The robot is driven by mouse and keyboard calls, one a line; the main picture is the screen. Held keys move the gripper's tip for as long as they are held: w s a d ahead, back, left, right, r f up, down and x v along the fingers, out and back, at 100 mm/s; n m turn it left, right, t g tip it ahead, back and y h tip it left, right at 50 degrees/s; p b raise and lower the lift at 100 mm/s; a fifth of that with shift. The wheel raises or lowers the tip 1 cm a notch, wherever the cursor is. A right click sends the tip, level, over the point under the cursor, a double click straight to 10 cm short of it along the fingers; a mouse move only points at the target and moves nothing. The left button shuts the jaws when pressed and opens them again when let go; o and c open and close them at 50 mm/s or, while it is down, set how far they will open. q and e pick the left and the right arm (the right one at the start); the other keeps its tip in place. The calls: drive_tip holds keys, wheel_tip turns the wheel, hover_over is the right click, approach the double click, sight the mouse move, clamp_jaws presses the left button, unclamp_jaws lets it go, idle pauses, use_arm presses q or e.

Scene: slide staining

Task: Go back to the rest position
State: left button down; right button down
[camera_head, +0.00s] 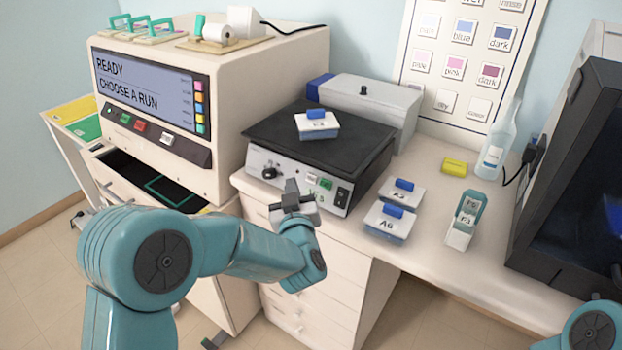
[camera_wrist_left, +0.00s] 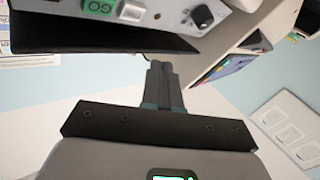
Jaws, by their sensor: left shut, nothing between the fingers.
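My left gripper (camera_head: 291,190) is shut and empty. In the head view it is in front of the hot plate's (camera_head: 299,179) front panel, near the counter's front edge. In the left wrist view the shut fingers (camera_wrist_left: 160,78) point towards the hot plate's panel (camera_wrist_left: 165,10), with the GO button and dark knob showing. A small blue-and-white box (camera_head: 317,125) sits on the hot plate's black top. My right gripper does not show; only a teal part of my right arm is at the lower right corner of the head view.
The stainer (camera_head: 160,115) stands at the left with its dark drawer (camera_head: 118,172) pulled out. Boxes labelled A6 (camera_head: 390,222) and another (camera_head: 402,192), a slide holder (camera_head: 466,220), a yellow block (camera_head: 454,167) and a bottle (camera_head: 496,145) are on the counter. A monitor (camera_head: 580,190) stands at the right.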

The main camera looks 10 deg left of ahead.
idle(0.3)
use_arm(q)
drive_tip(key=s+a+f+g, duration=0.1)
drive_tip(key=a+f+g, duration=0.15)
drive_tip(key=f, duration=0.35)
drive_tip(key=s+a+f+g, duration=0.1)
drive_tip(key=s+a+f, duration=0.15)
drive_tip(key=f, duration=0.45)
drive_tip(key=s+d+f+m+g+h, duration=0.1)
drive_tip(key=s+f+m+g+h, duration=0.4)
drive_tip(key=f, duration=0.7)
drive_tip(key=s+d+f+g+h, duration=0.2)
drive_tip(key=s+d+f, duration=0.1)
drive_tip(key=s, duration=0.5)
drive_tip(key=s+d+f+g+h, duration=0.1)
drive_tip(key=s+d+f+g, duration=0.2)
drive_tip(key=s, duration=0.6)
drive_tip(key=s+d+f+g+h, duration=0.2)
drive_tip(key=s+d+f+g, duration=0.1)
drive_tip(key=s, duration=0.5)
drive_tip(key=shift+s+d+f+h, duration=0.3)
drive_tip(key=shift+s+d+f, duration=0.05)
drive_tip(key=shift+d+f, duration=0.4)
